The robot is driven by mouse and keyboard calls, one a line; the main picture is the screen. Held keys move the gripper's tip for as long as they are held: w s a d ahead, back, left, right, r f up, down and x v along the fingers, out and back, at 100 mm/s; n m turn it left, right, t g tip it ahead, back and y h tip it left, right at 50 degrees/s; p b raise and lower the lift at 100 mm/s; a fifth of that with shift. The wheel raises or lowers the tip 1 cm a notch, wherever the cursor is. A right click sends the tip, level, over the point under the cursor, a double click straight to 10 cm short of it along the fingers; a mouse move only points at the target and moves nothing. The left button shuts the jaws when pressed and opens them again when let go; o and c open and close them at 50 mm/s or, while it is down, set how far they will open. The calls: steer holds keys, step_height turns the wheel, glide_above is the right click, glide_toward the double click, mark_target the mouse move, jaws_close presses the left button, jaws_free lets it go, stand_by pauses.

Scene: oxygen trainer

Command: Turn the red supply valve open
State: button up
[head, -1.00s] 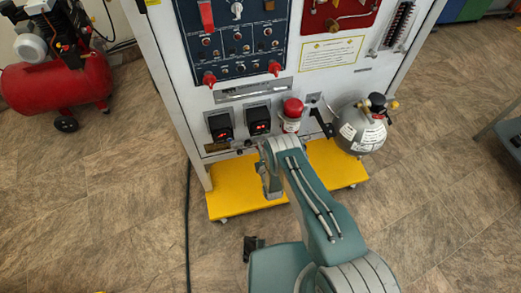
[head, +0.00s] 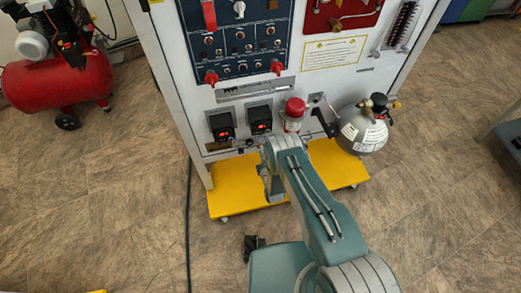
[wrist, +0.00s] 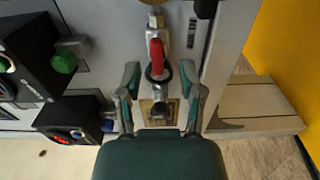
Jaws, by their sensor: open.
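The red supply valve shows in the wrist view as a red lever handle (wrist: 156,56) on a metal fitting, with a dark ring around its lower end. My gripper (wrist: 160,72) is open, with one finger on each side of the valve. Gaps show between the handle and both fingers, so they appear apart from it. How far the fingertips are from the valve in depth I cannot tell. In the head view my arm reaches the lower front of the white panel, and its end hides the valve and the fingertips.
The white trainer cabinet (head: 168,50) stands on a yellow base (head: 232,190). Near my arm are two black display boxes (head: 260,119), a red-topped cylinder (head: 294,113) and a silver tank (head: 361,132). A green knob (wrist: 65,63) is left in the wrist view. A red compressor (head: 60,87) stands left.

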steer(key=v, duration=1)
steer(key=shift+s, duration=0.35)
